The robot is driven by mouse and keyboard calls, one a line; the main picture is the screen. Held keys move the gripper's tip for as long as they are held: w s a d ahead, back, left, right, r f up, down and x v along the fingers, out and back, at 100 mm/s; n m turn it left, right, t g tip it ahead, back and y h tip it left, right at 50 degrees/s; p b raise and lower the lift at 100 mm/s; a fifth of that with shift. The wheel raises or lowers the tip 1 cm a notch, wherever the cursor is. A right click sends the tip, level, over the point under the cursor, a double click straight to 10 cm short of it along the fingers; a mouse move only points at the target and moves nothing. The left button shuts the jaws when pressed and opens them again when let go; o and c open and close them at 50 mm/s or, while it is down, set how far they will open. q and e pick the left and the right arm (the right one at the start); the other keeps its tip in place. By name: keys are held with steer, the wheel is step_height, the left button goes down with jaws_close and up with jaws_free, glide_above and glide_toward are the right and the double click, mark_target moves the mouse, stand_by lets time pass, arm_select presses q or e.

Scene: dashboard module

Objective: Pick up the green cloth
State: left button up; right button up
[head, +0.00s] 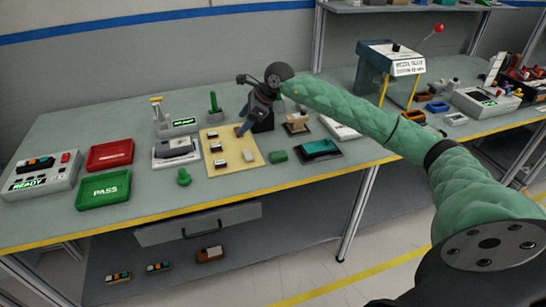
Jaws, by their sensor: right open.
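A flat teal-green piece (320,147), which looks like the green cloth, lies on a dark mat (338,155) on the workbench, right of centre. A smaller green block (278,156) sits just left of it. My right gripper (243,129) reaches over the bench from the right, pointing down above the back of a yellow board (246,165). It is open and apart from the teal-green piece, up and to its left. The gap between its fingers is too small to see clearly. My left gripper is out of view.
A red tray (110,154), a green PASS tray (104,190) and a READY box (42,176) stand at the left. A green knob (183,177) stands near the front. A blue-topped station (390,57) is at the back right. The front strip of the bench is mostly clear.

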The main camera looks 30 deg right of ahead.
steer(key=s+d+f+g+h, duration=0.2)
steer(key=s+d+f+h, duration=0.1)
steer(key=d, duration=0.1)
steer(key=n+g+h, duration=0.2)
steer(key=g, duration=0.1)
glide_above(280, 154)
steer(key=shift+w+a+f, duration=0.25)
steer(key=shift+w+f, duration=0.05)
steer(key=shift+f, duration=0.05)
steer(key=shift+f+n, duration=0.25)
steer(key=shift+n, duration=0.05)
step_height(280, 154, down, 2)
steer(key=shift+f+p, duration=0.1)
steer(key=shift+p, duration=0.45)
steer(key=f+p, duration=0.1)
steer(key=f, duration=0.2)
steer(key=f+p, duration=0.1)
steer(key=shift+s+d+f+p, duration=0.15)
steer(key=shift+s+p, duration=0.1)
steer(key=shift+p, duration=0.1)
steer(key=shift+f, duration=0.45)
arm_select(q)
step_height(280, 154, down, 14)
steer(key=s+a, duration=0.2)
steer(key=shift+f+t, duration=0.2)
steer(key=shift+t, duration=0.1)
arm_select(e)
steer(key=c, duration=1.1)
